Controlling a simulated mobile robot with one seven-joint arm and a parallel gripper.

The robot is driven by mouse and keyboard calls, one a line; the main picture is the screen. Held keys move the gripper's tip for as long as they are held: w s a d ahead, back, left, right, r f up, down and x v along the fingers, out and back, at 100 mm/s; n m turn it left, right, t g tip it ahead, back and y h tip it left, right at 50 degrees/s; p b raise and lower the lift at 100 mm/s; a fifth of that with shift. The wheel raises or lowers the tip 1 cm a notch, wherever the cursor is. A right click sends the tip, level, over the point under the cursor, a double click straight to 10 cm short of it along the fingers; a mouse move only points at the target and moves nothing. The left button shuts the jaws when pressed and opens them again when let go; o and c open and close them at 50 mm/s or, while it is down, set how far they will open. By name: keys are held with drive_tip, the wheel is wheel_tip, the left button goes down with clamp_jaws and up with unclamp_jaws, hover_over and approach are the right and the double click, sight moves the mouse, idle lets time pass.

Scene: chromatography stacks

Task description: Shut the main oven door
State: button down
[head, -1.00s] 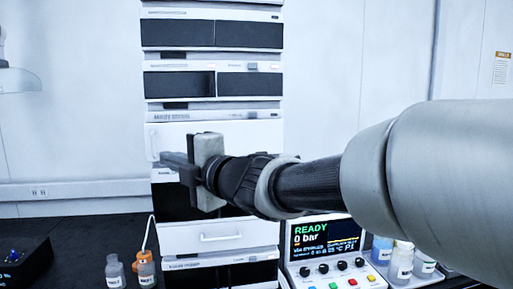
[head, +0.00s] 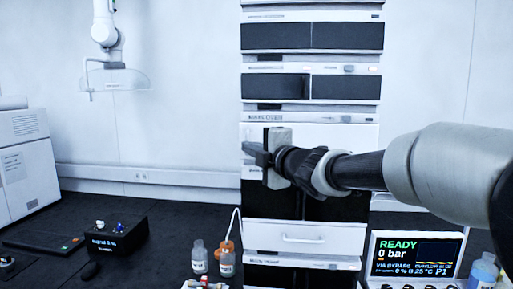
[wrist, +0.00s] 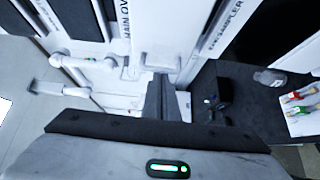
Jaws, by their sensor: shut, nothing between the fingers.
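The main oven door (head: 335,136) is a white panel in the middle of the instrument stack in the head view. My gripper (head: 250,150) is in front of its left part and hides some of it. The door looks roughly in line with the stack, but I cannot tell whether it is fully shut. In the wrist view, the white door face (wrist: 165,35) lies ahead, beside the "MAIN OV…" label (wrist: 126,35). A handle (wrist: 129,68) shows near its edge. My gripper's dark fingers (wrist: 160,85) are together and empty; contact with the door cannot be told.
Below are a white drawer with a handle (head: 302,238) and a control box reading READY (head: 415,255). Small bottles (head: 228,262) stand left of the stack. A black box (head: 117,238) is on the dark bench (head: 165,220). The bench between them is partly clear.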

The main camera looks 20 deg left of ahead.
drive_tip(key=shift+w+a+r+p, duration=0.15)
drive_tip(key=shift+w+a+p, duration=0.15)
drive_tip(key=shift+w, duration=0.35)
drive_tip(key=shift+w+a+r+p, duration=0.15)
drive_tip(key=shift+w+a+p, duration=0.15)
drive_tip(key=shift+w, duration=0.3)
drive_tip(key=shift+s, duration=0.1)
